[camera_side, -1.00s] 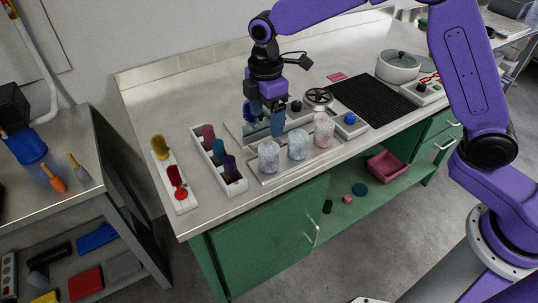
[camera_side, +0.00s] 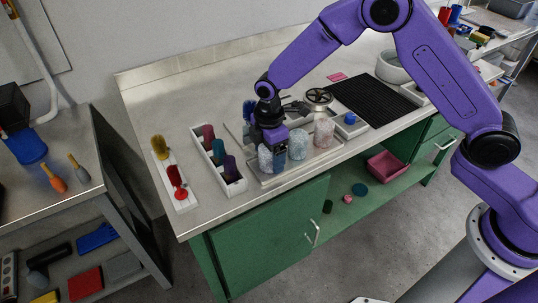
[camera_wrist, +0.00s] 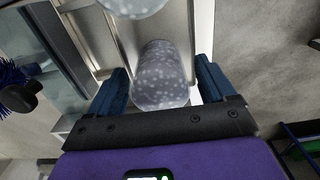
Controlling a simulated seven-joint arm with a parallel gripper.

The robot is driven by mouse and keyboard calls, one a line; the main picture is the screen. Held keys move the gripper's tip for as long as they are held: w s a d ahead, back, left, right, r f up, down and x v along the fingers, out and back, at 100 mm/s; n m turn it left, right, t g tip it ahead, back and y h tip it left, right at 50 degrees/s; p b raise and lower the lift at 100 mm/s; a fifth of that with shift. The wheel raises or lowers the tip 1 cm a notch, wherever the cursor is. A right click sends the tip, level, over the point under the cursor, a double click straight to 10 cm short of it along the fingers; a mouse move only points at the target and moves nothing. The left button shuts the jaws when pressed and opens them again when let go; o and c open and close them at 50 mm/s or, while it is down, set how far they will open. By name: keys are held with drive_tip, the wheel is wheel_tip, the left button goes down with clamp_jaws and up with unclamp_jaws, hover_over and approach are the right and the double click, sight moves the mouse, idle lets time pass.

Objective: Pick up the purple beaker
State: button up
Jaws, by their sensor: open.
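A speckled grey-lavender beaker (camera_side: 265,159) stands at the left of a row of three in a shallow metal tray; it is the likely purple one, though its tint is faint. In the wrist view the same beaker (camera_wrist: 162,72) lies between the two blue fingers of my gripper (camera_wrist: 162,84). The fingers are open, one on each side, with a small gap visible. In the side view my gripper (camera_side: 273,154) is low over this beaker and hides part of it. A pale blue speckled beaker (camera_side: 298,145) and a pinkish one (camera_side: 324,132) stand to its right.
A white rack (camera_side: 236,187) with pink, teal and purple items stands left of the tray, beside a white holder (camera_side: 186,204) with yellow and red items. A blue brush (camera_wrist: 12,75) is close by. A black mat (camera_side: 372,103) lies farther right.

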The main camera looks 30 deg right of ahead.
drive_tip(key=shift+f, duration=0.15)
drive_tip(key=c, duration=1)
drive_tip(key=shift+c, duration=0.2)
